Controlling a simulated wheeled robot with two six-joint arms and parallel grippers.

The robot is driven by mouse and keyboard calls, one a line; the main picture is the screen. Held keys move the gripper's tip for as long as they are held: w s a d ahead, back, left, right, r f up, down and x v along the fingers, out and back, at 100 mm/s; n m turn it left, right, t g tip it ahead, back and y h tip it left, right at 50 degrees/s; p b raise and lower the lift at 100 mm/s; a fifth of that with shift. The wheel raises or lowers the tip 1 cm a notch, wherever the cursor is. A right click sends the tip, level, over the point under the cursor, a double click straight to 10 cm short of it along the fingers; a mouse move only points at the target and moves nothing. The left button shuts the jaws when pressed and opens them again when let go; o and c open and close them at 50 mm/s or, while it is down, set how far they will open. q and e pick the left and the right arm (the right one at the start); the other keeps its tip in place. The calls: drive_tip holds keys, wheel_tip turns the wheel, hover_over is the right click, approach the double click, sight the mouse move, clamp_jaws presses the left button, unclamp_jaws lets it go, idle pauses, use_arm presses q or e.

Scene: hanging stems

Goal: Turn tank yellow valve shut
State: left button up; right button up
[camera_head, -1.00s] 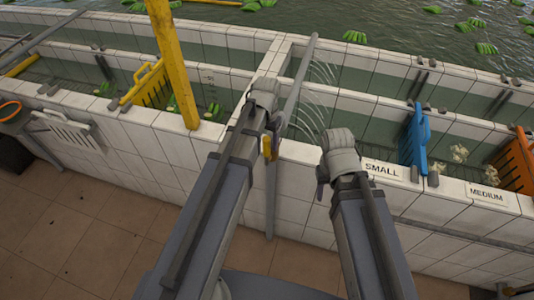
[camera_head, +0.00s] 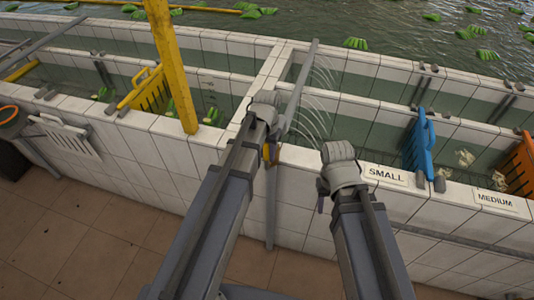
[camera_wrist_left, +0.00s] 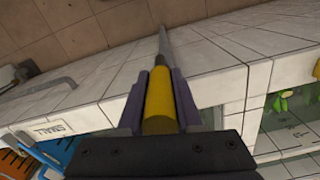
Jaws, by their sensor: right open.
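The yellow valve (camera_wrist_left: 159,98) is a cylindrical handle on a grey pipe beside the tiled tank wall. A small part of the yellow valve shows in the head view (camera_head: 266,152), mostly hidden by my left arm. My left gripper (camera_wrist_left: 160,88) has its two purple fingers on either side of the yellow handle, close against it, and is shut on it. In the head view my left wrist is over the tank's near edge. My right gripper (camera_head: 320,203) is open, its fingers mostly hidden below the wrist, in front of the wall and left of the SMALL label.
The tiled tank wall (camera_head: 410,205) runs across the view. Water jets fall in the middle compartment. A yellow post (camera_head: 172,65) and yellow basket (camera_head: 146,90) stand left. A blue basket (camera_head: 418,143) and orange basket (camera_head: 520,165) are right. The brown floor (camera_head: 90,230) is clear at left.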

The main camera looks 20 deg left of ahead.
use_arm(q)
clamp_jaws()
idle(0.9)
